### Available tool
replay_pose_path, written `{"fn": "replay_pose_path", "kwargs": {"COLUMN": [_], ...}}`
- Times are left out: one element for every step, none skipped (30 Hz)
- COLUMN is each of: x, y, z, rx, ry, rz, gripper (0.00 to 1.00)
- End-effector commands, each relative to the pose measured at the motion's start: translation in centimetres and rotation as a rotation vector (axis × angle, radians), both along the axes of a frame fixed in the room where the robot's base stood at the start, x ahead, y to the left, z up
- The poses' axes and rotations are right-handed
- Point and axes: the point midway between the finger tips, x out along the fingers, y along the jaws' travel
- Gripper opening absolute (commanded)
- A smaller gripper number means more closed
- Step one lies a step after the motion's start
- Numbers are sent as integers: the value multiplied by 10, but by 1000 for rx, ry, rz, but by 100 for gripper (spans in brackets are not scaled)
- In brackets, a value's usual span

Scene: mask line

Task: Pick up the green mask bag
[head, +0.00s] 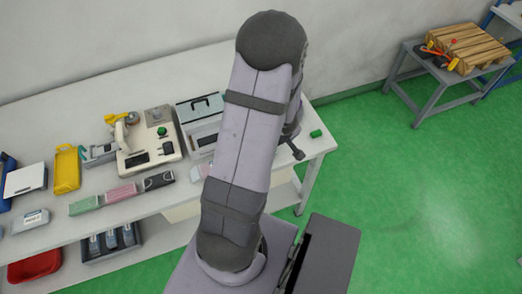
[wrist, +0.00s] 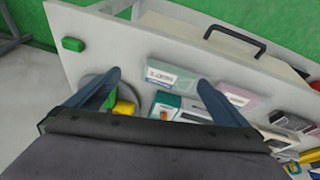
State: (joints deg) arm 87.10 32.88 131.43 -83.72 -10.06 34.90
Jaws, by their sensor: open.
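In the head view, the green mask bag (head: 84,205) lies flat near the front edge of the white worktable, at the left end of a row of bags. A pink bag (head: 121,192) and a dark bag (head: 158,180) lie to its right. In the wrist view, my gripper (wrist: 159,77) is open, with its two fingers wide apart and nothing held. A white-labelled, grey-green pack (wrist: 170,77) and a pinkish pack (wrist: 236,97) show beyond the fingers. I cannot tell whether either is the green bag.
A small green block (head: 316,133) is at the table's right corner. A red bin (head: 34,266) is below at left. Green floor is clear at right.

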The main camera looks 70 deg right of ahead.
Motion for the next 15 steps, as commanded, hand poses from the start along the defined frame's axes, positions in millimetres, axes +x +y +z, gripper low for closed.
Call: {"fn": "replay_pose_path", "kwargs": {"x": [11,16,20,22,22,22,22,22,22,22,22,22,23,23,24], "y": [2,2,2,2,2,2,2,2,2,2,2,1,1,0,-1], "z": [2,3,5,5,5,5,5,5,5,4,3,1,-1,-4,-7], "rx": [9,15,21,26,28,32,34,35,35,36,35,35,35,36,37], "ry": [-51,-78,-103,-115,-120,-123,-124,-126,-127,-126,-126,-126,-126,-125,-125], "rz": [-15,-36,-61,-77,-90,-104,-111,-115,-119,-120,-121,-121,-121,-121,-120], "gripper": [100,100,100,100,100,100,100,100,100,100,100,100,100,100,100]}}
